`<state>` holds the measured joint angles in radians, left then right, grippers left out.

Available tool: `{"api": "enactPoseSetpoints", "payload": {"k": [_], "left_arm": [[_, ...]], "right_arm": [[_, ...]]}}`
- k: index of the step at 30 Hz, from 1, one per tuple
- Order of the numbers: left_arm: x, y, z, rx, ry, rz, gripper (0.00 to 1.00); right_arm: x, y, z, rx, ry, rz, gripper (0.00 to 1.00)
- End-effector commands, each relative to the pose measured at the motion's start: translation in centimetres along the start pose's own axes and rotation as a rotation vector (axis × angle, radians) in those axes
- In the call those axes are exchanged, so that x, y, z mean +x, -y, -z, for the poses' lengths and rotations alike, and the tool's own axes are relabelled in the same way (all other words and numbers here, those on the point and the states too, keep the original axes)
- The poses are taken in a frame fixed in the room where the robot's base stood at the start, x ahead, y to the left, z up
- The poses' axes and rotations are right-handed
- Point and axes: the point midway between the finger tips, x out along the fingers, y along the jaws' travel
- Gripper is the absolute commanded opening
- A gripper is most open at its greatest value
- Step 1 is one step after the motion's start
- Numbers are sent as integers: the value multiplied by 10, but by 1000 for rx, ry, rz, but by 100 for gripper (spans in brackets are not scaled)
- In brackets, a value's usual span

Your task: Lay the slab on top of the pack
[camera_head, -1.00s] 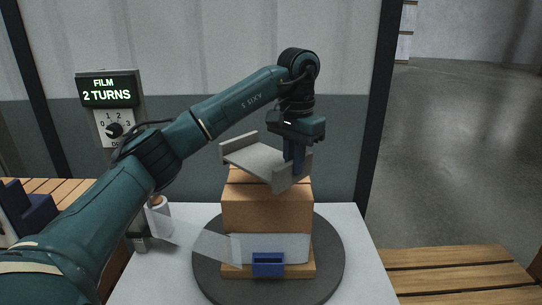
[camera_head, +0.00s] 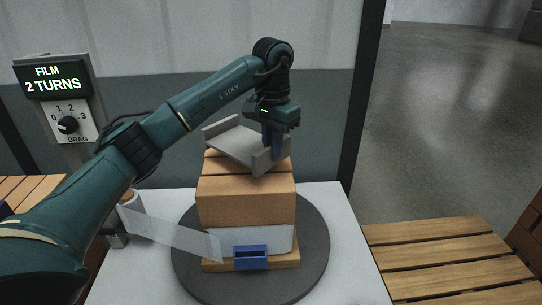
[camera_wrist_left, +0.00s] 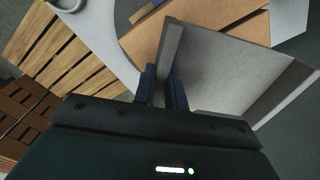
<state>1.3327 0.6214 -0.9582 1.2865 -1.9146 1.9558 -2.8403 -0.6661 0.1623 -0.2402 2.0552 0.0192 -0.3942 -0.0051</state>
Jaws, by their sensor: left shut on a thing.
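The slab (camera_head: 238,144) is a grey plate with raised lips at two opposite ends. My left gripper (camera_head: 274,152) points down and is shut on the lip at its right end; the slab also shows in the left wrist view (camera_wrist_left: 225,75). The slab is over the top of the pack (camera_head: 246,203), a stack of tan-brown blocks; I cannot tell whether it touches. The pack's lower part has whitish film around it and a blue clip (camera_head: 251,257) at the front. The pack stands on a dark round turntable (camera_head: 313,245). My right gripper is not in view.
A film strip (camera_head: 165,232) runs from a roll (camera_head: 130,208) at the left to the pack. A post carries a display (camera_head: 52,79) reading "FILM 2 TURNS" above a drag dial (camera_head: 68,125). A slatted wooden surface (camera_head: 440,255) lies to the right.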

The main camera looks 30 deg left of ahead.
Motion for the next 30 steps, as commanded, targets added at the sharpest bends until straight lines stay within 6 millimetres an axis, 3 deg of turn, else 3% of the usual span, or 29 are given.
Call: {"api": "enactPoseSetpoints", "payload": {"k": [8, 19, 20, 21, 27, 30], "left_arm": [[31, 0, 0, 0, -1, -1, 0], [36, 0, 0, 0, -3, 1, 0], [37, 0, 0, 0, 0, -1, 15], [36, 0, 0, 0, 0, -1, 18], [36, 0, 0, 0, 0, -1, 34], [36, 0, 0, 0, 0, -1, 34]], "right_arm": [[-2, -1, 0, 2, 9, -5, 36], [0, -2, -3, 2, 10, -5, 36], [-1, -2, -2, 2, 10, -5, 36], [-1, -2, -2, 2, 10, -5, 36], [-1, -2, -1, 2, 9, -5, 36], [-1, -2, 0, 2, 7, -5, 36]]}}
